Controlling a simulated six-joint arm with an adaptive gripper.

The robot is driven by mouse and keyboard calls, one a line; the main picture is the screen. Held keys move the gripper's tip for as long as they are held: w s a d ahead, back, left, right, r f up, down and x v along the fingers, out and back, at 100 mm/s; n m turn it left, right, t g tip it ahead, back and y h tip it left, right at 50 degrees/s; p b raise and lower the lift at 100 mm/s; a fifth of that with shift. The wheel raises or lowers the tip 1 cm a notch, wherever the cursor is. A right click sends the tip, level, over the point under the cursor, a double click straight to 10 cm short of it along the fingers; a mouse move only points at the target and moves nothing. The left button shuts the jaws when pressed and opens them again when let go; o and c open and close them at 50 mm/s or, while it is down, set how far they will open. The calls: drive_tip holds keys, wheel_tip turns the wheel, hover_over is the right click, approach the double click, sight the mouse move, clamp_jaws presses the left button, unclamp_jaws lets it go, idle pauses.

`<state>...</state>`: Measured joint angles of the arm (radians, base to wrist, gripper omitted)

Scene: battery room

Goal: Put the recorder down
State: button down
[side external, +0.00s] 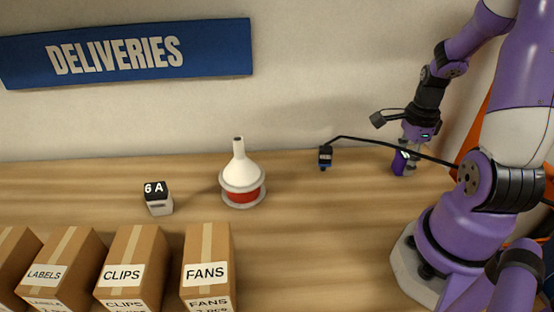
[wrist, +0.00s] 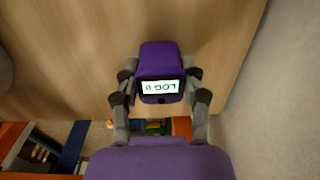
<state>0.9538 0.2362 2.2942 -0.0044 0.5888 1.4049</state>
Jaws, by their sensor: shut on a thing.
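The recorder is a small purple block with a lit white screen reading "LOG" and a further character. In the wrist view the recorder (wrist: 160,60) sits between the two grey and black fingers of my gripper (wrist: 160,85), which are shut on its sides. In the side external view the recorder (side external: 399,166) shows at the right of the wooden table, below my gripper (side external: 405,158), partly covered by the fingers. I cannot tell whether its underside touches the table.
A small black box (side external: 325,157) with a cable stands left of my gripper. A white funnel (side external: 240,172) on a red and grey base and a block marked "6 A" (side external: 158,198) stand farther left. Cardboard boxes (side external: 207,268) line the front left. The table's middle is clear.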

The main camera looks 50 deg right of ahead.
sight(407, 154)
drive_tip(key=shift+f, duration=0.2)
drive_tip(key=shift+c, duration=1.8)
unclamp_jaws()
wheel_tip(407, 154, up, 12)
drive_tip(key=shift+f, duration=0.25)
drive_tip(key=w+a+r+n+t, duration=0.2)
drive_tip(key=w+a+n, duration=0.1)
drive_tip(key=a+n, duration=0.7)
drive_tip(key=w+a+r+n+t, duration=0.3)
drive_tip(key=a+n, duration=0.7)
drive_tip(key=n, duration=0.7)
